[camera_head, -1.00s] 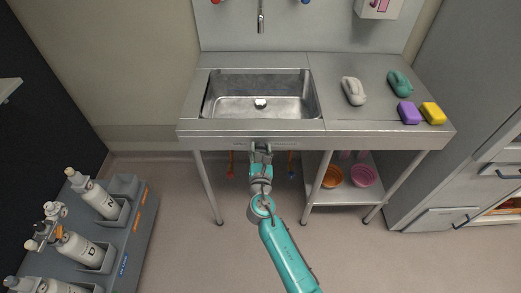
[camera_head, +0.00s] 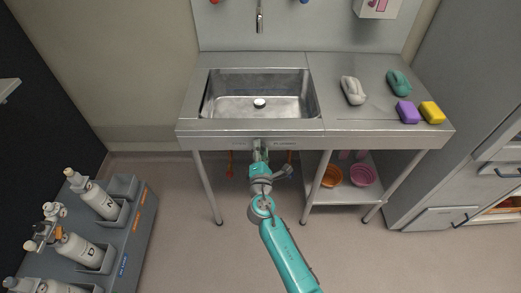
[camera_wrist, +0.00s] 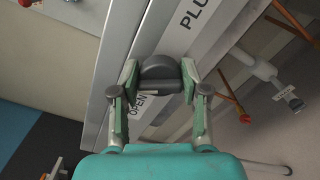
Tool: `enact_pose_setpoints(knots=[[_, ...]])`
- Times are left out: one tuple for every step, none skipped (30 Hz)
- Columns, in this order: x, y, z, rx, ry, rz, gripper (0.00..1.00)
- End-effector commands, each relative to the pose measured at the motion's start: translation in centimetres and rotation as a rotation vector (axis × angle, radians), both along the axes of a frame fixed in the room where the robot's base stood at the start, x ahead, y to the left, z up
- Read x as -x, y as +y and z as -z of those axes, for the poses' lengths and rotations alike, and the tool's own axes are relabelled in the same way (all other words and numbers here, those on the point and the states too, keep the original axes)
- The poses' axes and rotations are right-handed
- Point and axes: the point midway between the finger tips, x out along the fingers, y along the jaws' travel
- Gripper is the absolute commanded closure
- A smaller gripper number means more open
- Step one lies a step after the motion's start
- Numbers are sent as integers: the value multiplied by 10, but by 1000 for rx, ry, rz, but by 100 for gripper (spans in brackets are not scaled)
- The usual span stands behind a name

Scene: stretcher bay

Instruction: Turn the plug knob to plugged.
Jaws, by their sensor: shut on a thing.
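The plug knob (camera_wrist: 160,72) is dark grey and rounded, on the sink's front panel (camera_wrist: 172,45). In the wrist view it sits between the two fingers of my gripper (camera_wrist: 160,84), which is shut on it. The label OPEN shows to the lower left of the knob and part of a label starting PLU to its upper right. I cannot tell which label the knob points to. In the head view my gripper (camera_head: 258,152) is up against the panel below the basin and hides the knob. The drain (camera_head: 259,103) shows a pale disc with a dark edge.
The steel sink basin (camera_head: 230,82) is empty. On the counter to the right are grey and green objects and purple and yellow blocks (camera_head: 408,112). Orange and pink bowls (camera_head: 363,176) stand on the lower shelf. A bottle rack (camera_head: 130,235) stands at left.

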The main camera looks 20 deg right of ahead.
Motion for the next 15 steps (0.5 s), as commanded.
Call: enact_pose_setpoints(knots=[[0,0,0,-41,-14,1,90],[0,-1,0,-67,-22,1,90],[0,-1,1,-102,-33,1,90],[0,-1,1,-127,-42,1,90],[0,-1,1,-153,-50,1,90],[0,-1,1,-185,-61,1,90],[0,-1,1,-209,-68,1,90],[0,-1,1,-232,-76,1,90],[0,-1,1,-262,-85,1,90],[0,-1,1,-283,-91,1,90],[0,-1,2,-303,-98,1,90],[0,-1,2,-327,-106,1,90],[0,-1,2,-346,-112,1,90],[0,-1,2,-363,-117,1,90],[0,-1,2,-383,-124,1,90]])
